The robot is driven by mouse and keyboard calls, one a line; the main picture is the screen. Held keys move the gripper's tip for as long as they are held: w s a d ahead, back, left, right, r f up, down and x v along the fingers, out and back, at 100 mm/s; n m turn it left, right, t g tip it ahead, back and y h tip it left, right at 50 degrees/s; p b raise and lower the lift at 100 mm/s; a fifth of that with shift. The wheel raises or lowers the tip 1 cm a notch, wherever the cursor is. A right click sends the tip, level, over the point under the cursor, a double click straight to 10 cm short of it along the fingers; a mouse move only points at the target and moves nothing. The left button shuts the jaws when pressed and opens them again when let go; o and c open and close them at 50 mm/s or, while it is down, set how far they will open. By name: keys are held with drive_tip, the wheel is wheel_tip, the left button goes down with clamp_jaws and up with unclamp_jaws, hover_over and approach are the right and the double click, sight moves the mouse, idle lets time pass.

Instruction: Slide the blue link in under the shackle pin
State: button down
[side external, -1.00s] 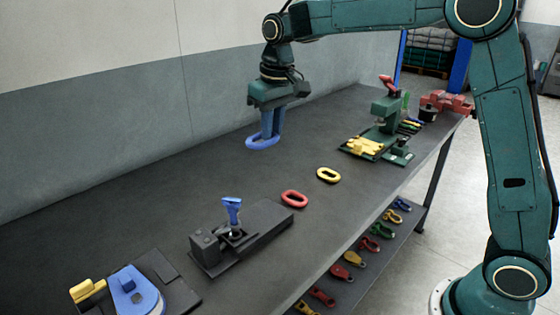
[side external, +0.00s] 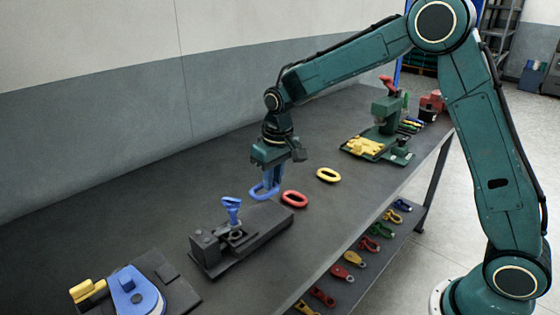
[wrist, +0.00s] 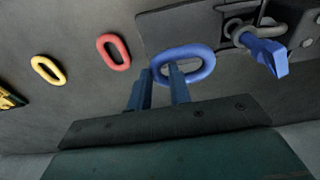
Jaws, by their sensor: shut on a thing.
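The blue link (side external: 259,193) is an oval ring held by my gripper (side external: 271,184), which is shut on its near side. In the wrist view the link (wrist: 196,75) hangs between the blue fingers (wrist: 162,82), close to the edge of the dark fixture plate. The shackle (wrist: 241,30) sits on that plate, with a blue-handled pin (wrist: 266,55) across it. In the side view the blue handle (side external: 232,205) stands upright on the dark fixture (side external: 268,225). The link is apart from the shackle. Its height over the bench is hard to tell.
A red link (side external: 295,199) and a yellow link (side external: 328,175) lie on the bench (side external: 130,215) beside my gripper. A green press (side external: 385,130) stands at the back right. A blue and yellow device (side external: 130,290) is at the front left.

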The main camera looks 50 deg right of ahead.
sight(272, 209)
drive_tip(key=shift+f, duration=3.1)
drive_tip(key=shift+f, duration=0.2)
drive_tip(key=c, duration=1.3)
unclamp_jaws()
drive_tip(key=r, duration=0.8)
drive_tip(key=s+r, duration=0.1)
drive_tip(key=r, duration=0.3)
drive_tip(key=shift+d, duration=0.1)
drive_tip(key=shift+s+r, duration=0.2)
drive_tip(key=shift+r, duration=0.7)
